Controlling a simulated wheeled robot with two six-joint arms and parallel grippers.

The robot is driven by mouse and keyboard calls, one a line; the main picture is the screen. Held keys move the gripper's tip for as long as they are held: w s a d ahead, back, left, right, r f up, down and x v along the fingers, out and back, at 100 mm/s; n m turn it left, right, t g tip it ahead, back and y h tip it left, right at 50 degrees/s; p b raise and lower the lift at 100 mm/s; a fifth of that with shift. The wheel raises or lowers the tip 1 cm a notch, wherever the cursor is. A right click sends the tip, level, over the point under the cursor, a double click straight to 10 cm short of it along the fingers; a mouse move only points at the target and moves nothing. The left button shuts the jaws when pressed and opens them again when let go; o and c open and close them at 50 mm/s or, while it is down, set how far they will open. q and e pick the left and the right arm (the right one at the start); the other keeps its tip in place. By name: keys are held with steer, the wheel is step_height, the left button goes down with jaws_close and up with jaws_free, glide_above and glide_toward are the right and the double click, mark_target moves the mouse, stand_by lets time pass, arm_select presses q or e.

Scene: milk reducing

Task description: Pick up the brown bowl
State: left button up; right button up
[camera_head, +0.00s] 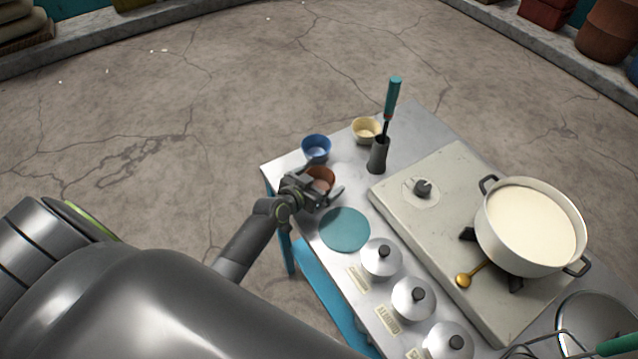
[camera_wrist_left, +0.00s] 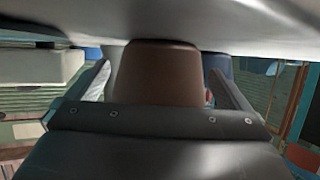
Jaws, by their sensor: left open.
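The brown bowl (camera_head: 320,177) stands on the metal table near its left edge, partly hidden by my left gripper (camera_head: 322,186). In the left wrist view the brown bowl (camera_wrist_left: 158,75) sits between the two fingers of the left gripper (camera_wrist_left: 160,72), which are apart on either side of it. I see a gap on each side, and the bowl is upside down in that view because the camera is inverted. The left gripper is open. My right gripper is not in view.
A blue bowl (camera_head: 316,148) stands just behind the brown bowl, and a cream bowl (camera_head: 366,129) is further right. A utensil holder (camera_head: 378,155), a teal disc (camera_head: 344,230), lidded pots (camera_head: 381,259) and a stove (camera_head: 400,196) with a milk pot (camera_head: 500,245) are nearby.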

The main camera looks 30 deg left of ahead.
arm_select(q)
steer(key=c, duration=1)
steer(key=shift+c, duration=0.2)
